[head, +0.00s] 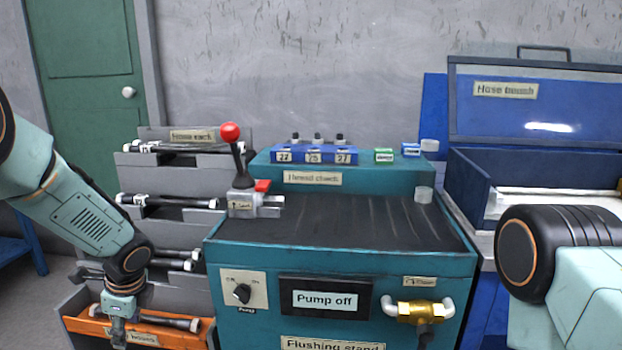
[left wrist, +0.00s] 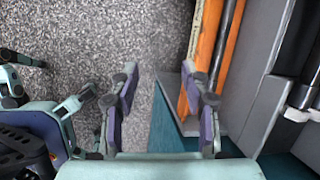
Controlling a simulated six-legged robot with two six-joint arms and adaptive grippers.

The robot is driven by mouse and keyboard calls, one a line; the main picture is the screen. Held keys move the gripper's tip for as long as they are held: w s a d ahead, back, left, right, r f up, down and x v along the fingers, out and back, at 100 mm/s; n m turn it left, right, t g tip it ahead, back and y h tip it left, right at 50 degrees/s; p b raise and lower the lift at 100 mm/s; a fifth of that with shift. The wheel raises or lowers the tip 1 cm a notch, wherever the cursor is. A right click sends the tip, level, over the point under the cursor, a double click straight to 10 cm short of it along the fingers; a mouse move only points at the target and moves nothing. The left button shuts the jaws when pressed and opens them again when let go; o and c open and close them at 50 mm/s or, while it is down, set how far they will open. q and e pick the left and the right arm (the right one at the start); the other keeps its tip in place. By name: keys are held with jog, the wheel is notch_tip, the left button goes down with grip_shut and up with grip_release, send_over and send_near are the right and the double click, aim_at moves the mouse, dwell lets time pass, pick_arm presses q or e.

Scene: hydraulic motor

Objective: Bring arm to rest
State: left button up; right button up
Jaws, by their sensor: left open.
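My left arm (head: 85,215) comes in from the left in the head view and bends down beside the hose rack (head: 185,180). Its gripper (head: 118,338) hangs low in front of the orange tray (head: 185,335), cut off by the bottom edge. In the left wrist view the left gripper (left wrist: 158,85) is open, its two fingers wide apart with nothing between them but floor and a teal edge. My right arm (head: 560,270) shows only in part at the right of the head view, and its gripper is out of the picture.
The teal flushing stand (head: 225,262) stands in the middle, with a red-knobbed lever (head: 234,150) on top and a display reading "Pump off" (head: 325,299). A brass fitting (head: 418,311) is on its front. A blue hose bench (head: 500,180) stands at right.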

pick_arm(q)
jog(key=s+d+f+n+t+h+p, duration=0.1)
jog(key=s+d+f+n+h+p, duration=0.2)
jog(key=d+n, duration=0.35)
jog(key=s+d+f+n+t+h, duration=0.1)
jog(key=s+d+f+n+h, duration=0.1)
jog(key=s+d+f+n, duration=0.5)
jog(key=s+r+n+g+p, duration=0.1)
jog(key=s+n+p, duration=0.1)
jog(key=s, duration=1)
jog(key=s+d+r+n+g+y+p, duration=0.1)
jog(key=s+p, duration=0.4)
jog(key=s, duration=0.8)
jog(key=shift+r+n+g+p, duration=0.3)
jog(key=shift+r+n+g, duration=0.2)
jog(key=shift+g, duration=0.2)
jog(key=shift+s+d, duration=0.1)
